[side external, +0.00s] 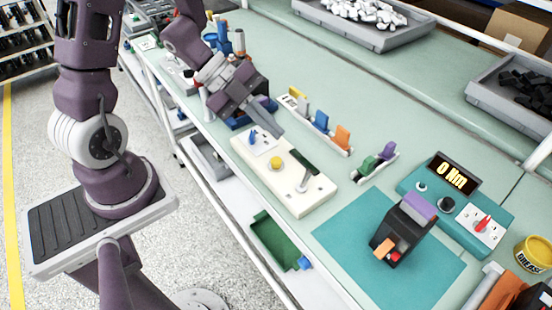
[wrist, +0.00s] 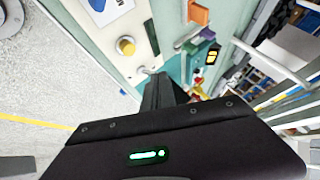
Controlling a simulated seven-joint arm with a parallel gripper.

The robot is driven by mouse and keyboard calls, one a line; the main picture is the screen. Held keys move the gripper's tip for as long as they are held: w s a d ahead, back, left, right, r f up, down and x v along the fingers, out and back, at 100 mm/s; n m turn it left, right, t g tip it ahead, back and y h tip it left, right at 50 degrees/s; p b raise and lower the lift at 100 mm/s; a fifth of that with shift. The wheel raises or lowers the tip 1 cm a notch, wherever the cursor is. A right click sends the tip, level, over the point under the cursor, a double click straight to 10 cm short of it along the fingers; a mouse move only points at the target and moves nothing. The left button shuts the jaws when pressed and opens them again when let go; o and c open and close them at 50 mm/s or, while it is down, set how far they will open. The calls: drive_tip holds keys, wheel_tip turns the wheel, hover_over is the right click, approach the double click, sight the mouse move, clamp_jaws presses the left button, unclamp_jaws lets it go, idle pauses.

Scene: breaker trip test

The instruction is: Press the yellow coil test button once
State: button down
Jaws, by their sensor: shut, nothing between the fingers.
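The yellow button (side external: 277,163) sits near the middle of a cream panel (side external: 312,201) on the bench. The button also shows in the wrist view (wrist: 126,46), left of and above my fingers. My gripper (side external: 280,133) is shut and empty. In the side view its fingertips appear over the panel's far edge, apart from the button; their exact height is hard to tell. In the wrist view the gripper (wrist: 160,82) points toward the panel's edge. The button's top is unobstructed in both views.
Coloured blocks (side external: 321,121) stand in a rack behind. A black device (side external: 398,235) stands on a teal mat (side external: 345,240) at right, near a torque display (side external: 452,174).

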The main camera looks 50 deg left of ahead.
sight(271, 159)
drive_tip(key=shift+f, duration=2.7)
drive_tip(key=shift+f, duration=0.4)
drive_tip(key=shift+f, duration=0.5)
idle(0.3)
drive_tip(key=shift+r, duration=0.9)
drive_tip(key=shift+r, duration=2.5)
